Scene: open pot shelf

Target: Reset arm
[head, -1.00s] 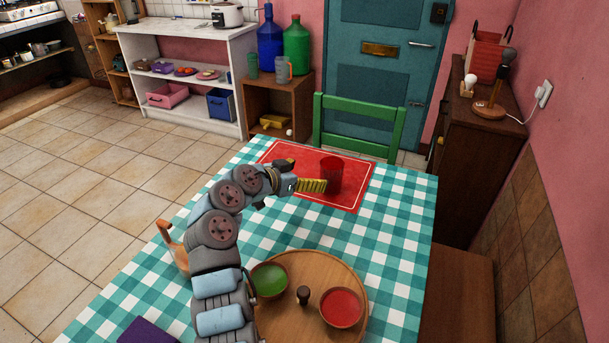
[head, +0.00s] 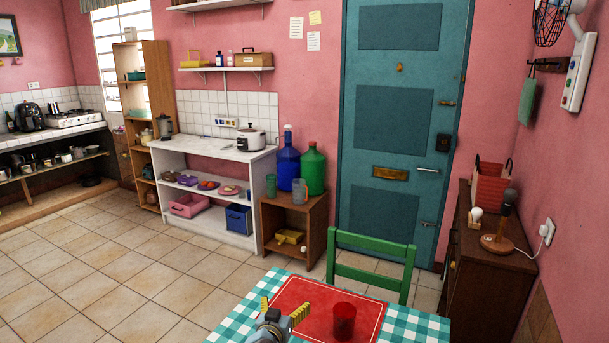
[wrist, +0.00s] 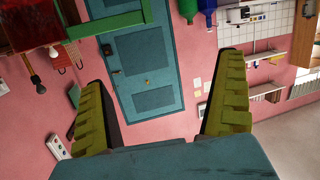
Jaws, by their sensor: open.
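My gripper (head: 283,312) is at the bottom of the head view, above the near part of the table. Its yellow ribbed fingers are spread apart with nothing between them. In the wrist view my gripper (wrist: 163,108) is also open and empty, with the teal door (wrist: 150,75) and pink wall behind it, seen upside down. A red cup (head: 344,321) stands upright on the red placemat (head: 305,291), to the right of my gripper and apart from it. Most of my arm is below the head view's edge.
The table has a green checkered cloth (head: 430,328). A green chair (head: 372,262) stands at its far side. A wooden cabinet (head: 490,275) is at the right. A white shelf (head: 215,160) and a small brown shelf (head: 292,215) stand along the back wall. The tiled floor at the left is clear.

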